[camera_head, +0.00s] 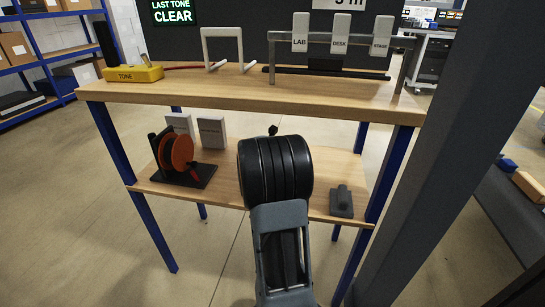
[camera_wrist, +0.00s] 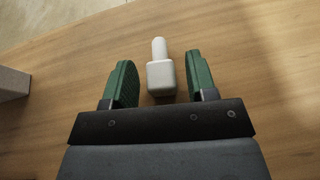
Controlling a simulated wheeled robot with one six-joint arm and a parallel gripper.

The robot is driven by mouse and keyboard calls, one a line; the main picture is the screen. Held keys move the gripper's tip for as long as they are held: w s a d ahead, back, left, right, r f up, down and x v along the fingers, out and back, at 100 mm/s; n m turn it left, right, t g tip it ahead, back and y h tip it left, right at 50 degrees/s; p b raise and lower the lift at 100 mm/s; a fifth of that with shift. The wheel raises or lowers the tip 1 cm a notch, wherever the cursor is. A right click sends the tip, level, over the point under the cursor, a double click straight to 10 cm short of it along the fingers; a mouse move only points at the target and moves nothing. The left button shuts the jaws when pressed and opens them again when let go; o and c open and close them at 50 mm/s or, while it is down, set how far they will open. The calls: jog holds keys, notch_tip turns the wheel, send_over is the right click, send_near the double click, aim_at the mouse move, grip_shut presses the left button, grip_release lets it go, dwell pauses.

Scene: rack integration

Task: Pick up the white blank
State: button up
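In the wrist view, a small white blank (camera_wrist: 160,72) with a wide body and a narrower rounded end lies on a wooden surface. My gripper (camera_wrist: 160,78) is open, with one green finger on each side of the blank. Gaps show between the blank and both fingers, and the blank's wide end is nearest the gripper's palm. In the head view my own dark arm covers the middle of the lower shelf (camera_head: 232,184), and neither my fingers nor this blank can be made out there.
On the lower shelf stand an orange reel (camera_head: 176,152), pale upright blocks (camera_head: 211,133) and a grey block (camera_head: 341,202). The upper shelf (camera_head: 220,92) overhangs behind, with a yellow TONE box (camera_head: 133,74) and a rail carrying white tags (camera_head: 340,35). A grey block edge (camera_wrist: 12,83) shows left in the wrist view.

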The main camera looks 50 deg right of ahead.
jog(key=c, duration=0.9)
jog(key=shift+r, duration=0.1)
jog(key=shift+r+p, duration=0.5)
jog(key=shift+r, duration=0.15)
notch_tip(320, 180, up, 2)
jog(key=shift+r+p, duration=0.2)
jog(key=shift+p, duration=0.6)
jog(key=s+a, duration=0.2)
jog(key=a, duration=0.3)
jog(key=s+a+p, duration=0.1)
jog(key=s+a, duration=0.1)
jog(key=a, duration=0.3)
jog(key=s+a+p, duration=0.1)
jog(key=s+a, duration=0.2)
jog(key=a, duration=0.2)
jog(key=shift+s+a+f, duration=0.1)
jog(key=shift+a+f, duration=0.05)
jog(key=shift+s+a, duration=0.3)
jog(key=shift+a, duration=0.2)
